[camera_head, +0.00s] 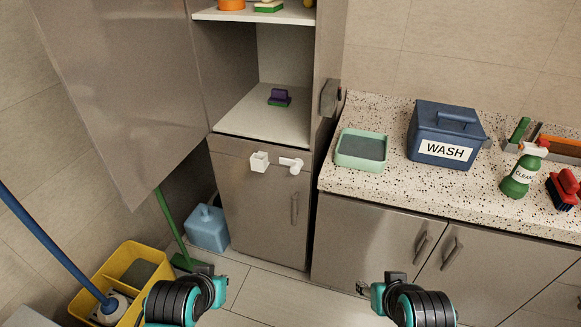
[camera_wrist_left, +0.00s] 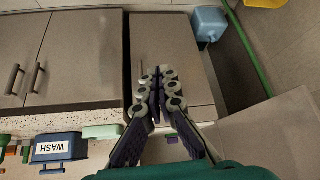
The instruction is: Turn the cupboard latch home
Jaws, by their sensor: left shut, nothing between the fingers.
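The white cupboard latch (camera_head: 291,164) is on the front of the lower cupboard door (camera_head: 262,205), near its top right. Its lever points left, nearly level, toward a white catch block (camera_head: 259,162). A small gap seems to show between lever and block. My left gripper (camera_head: 204,272) is low at the left in the head view, apart from the latch. In the left wrist view its fingers (camera_wrist_left: 160,72) are shut and empty, and the latch is hidden behind them. My right gripper (camera_head: 376,287) is low at the right, away from the latch; its fingers are unclear.
A tall open door (camera_head: 125,90) stands at the left of the upper shelves. A speckled counter (camera_head: 400,194) holds a green tray (camera_head: 362,151), a blue WASH box (camera_head: 445,135) and a spray bottle (camera_head: 522,172). A yellow bucket (camera_head: 136,262) and mops stand lower left.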

